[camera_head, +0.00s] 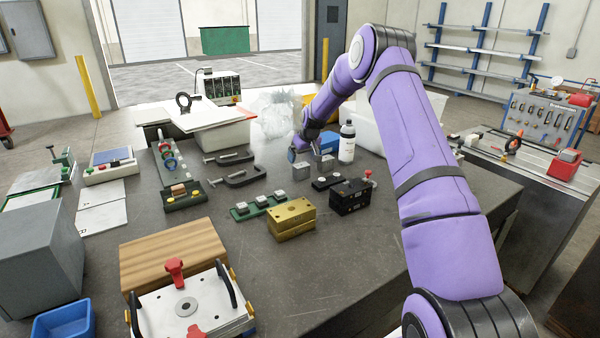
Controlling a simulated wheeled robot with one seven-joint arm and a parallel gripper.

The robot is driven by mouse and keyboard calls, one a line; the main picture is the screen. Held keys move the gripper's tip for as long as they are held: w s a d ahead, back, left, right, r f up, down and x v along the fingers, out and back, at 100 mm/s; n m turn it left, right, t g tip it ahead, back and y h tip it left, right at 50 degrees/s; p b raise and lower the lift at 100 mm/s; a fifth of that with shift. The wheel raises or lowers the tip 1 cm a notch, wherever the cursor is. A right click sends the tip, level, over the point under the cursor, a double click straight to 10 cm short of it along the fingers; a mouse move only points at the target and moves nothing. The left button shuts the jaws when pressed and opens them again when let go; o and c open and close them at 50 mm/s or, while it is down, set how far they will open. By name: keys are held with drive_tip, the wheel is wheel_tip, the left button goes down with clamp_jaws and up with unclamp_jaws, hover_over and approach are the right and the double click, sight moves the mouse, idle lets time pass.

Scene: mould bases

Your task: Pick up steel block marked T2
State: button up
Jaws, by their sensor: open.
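My gripper (305,153) is at the far end of the purple arm, jaws open, low over the back middle of the table (190,233). Small grey steel blocks (327,163) show close to its fingertips; I cannot tell whether they touch. A dark base (327,184) nearer than the gripper also carries small light blocks. No marking is legible, so I cannot tell which block is T2.
A brass block (292,217) and a black block (351,196) stand in front of the gripper area. A white bottle (347,142) stands right of it, clear plastic wrap (275,113) behind. Black clamps (240,176) lie to its left. The table's right front is clear.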

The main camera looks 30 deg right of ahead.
sight(302, 165)
drive_tip(key=shift+s+d+x, duration=0.1)
drive_tip(key=shift+d+x, duration=0.1)
drive_tip(key=shift+x, duration=1.5)
drive_tip(key=shift+s+d+x, duration=0.15)
drive_tip(key=shift+x, duration=1.55)
drive_tip(key=c, duration=1.7)
drive_tip(key=shift+c, duration=0.2)
